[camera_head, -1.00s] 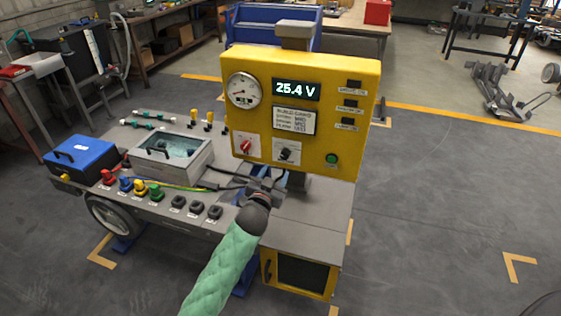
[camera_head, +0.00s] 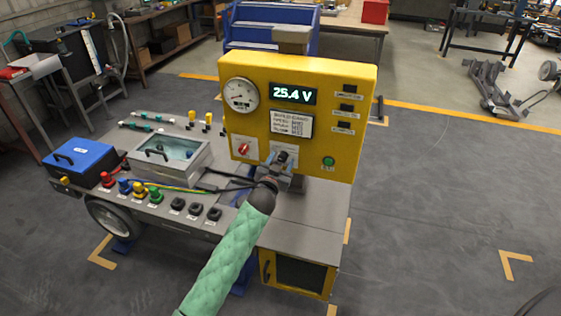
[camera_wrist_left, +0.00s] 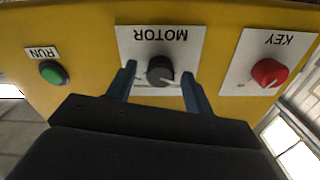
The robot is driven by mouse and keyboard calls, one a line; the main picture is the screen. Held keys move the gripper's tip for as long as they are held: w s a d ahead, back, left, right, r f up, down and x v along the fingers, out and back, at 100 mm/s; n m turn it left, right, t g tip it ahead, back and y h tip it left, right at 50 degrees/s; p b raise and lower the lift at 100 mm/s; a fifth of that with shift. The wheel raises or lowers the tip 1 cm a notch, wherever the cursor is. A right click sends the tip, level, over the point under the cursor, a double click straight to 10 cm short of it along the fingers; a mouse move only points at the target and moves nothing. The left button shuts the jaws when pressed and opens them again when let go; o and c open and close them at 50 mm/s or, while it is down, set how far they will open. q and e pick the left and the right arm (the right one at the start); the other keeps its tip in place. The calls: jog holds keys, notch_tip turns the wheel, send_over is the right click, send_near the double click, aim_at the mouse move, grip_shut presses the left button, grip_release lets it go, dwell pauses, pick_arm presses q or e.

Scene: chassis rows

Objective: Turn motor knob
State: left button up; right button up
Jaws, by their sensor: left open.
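The motor knob (camera_wrist_left: 160,71) is a dark round knob on a white plate (camera_wrist_left: 135,36) marked MOTOR, which reads upside down in the left wrist view. My left gripper (camera_wrist_left: 158,75) is open, with one blue finger on each side of the knob and gaps showing between fingers and knob. In the head view my left gripper (camera_head: 284,165) is in front of the yellow panel (camera_head: 350,85) and mostly covers the motor knob. My right gripper is in neither view.
The red key knob (camera_wrist_left: 268,73) and the green run button (camera_wrist_left: 53,73) flank the motor plate. A display (camera_head: 293,93) reads 25.4 V above. A blue box (camera_head: 80,158), a clear-lidded box (camera_head: 170,160) and several coloured knobs stand on the grey bench to the left.

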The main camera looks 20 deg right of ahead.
pick_arm(q)
jog(key=shift+c, duration=0.2)
jog(key=c, duration=0.9)
jog(key=shift+c, duration=0.2)
jog(key=shift+m, duration=0.3)
jog(key=m, duration=0.7)
jog(key=shift+m, duration=0.5)
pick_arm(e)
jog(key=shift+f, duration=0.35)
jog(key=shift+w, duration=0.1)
